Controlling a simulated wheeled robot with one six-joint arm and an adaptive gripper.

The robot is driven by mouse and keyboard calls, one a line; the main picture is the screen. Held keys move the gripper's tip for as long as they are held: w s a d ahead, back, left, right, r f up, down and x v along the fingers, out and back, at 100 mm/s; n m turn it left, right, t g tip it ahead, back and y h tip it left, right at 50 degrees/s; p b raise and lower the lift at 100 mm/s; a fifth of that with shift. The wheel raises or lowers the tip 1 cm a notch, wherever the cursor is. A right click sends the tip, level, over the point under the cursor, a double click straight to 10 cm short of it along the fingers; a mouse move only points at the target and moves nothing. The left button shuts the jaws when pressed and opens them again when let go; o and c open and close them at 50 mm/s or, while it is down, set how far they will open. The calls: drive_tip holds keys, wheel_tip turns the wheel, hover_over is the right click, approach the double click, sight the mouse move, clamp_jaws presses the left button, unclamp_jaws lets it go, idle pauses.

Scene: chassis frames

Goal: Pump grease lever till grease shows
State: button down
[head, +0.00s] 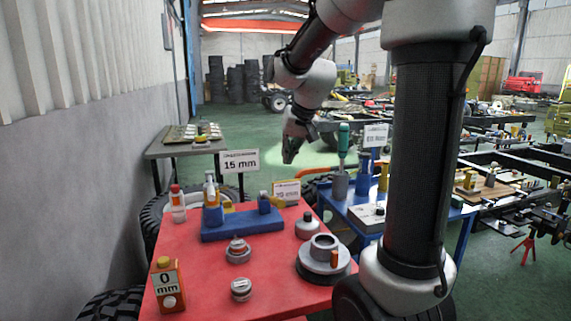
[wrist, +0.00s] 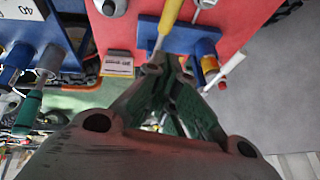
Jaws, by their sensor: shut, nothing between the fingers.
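My gripper (head: 291,150) is shut and empty. It hangs in the air beyond the far edge of the red table (head: 270,264) in the head view. Its fingers also show in the wrist view (wrist: 172,65), close to a yellow-handled tool (wrist: 170,16); I cannot tell whether they touch it. A grey round fitting with an orange piece (head: 324,252) stands at the red table's right side, apart from my gripper. I cannot make out a grease lever for certain, and I see no grease.
A grey wall (head: 75,215) bounds the left.

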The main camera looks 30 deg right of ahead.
approach(271, 199)
drive_tip(key=w+d, duration=0.2)
drive_tip(key=w, duration=0.1)
drive_tip(key=f, duration=0.2)
drive_tip(key=shift+s+a+f, duration=0.2)
drive_tip(key=shift+s+f, duration=0.05)
drive_tip(key=shift+f, duration=0.05)
drive_tip(key=shift+s+a+f, duration=0.1)
drive_tip(key=shift+s+f, duration=0.05)
drive_tip(key=shift+f, duration=0.35)
